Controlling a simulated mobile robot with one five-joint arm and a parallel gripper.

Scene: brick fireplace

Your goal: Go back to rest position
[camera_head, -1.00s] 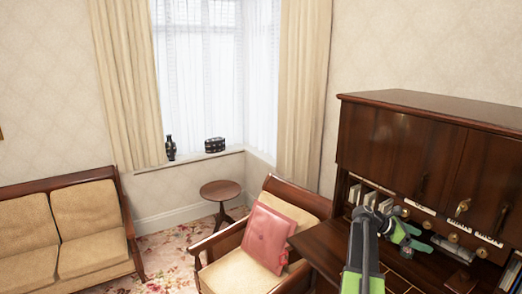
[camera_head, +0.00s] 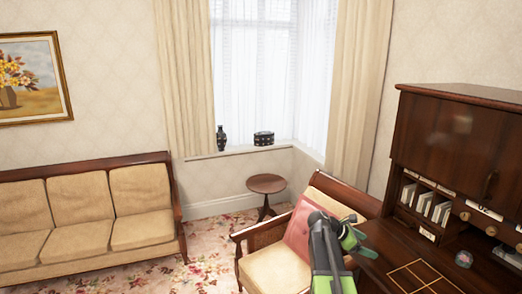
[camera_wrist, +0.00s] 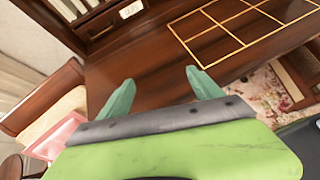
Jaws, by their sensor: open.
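My gripper (camera_head: 362,245) is at the lower right of the head view, in front of the armchair and beside the desk. In the wrist view my gripper (camera_wrist: 158,92) shows two green fingers spread apart with nothing between them. The desk's brown writing surface (camera_wrist: 135,70) lies beyond the fingertips.
A wooden desk (camera_head: 440,135) with shelves stands at the right. An armchair (camera_head: 270,268) with a pink cushion (camera_head: 297,232) is beside it. A small round table (camera_head: 266,184) stands near the window. A sofa (camera_head: 80,225) is at the left. Patterned carpet (camera_head: 212,250) lies between.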

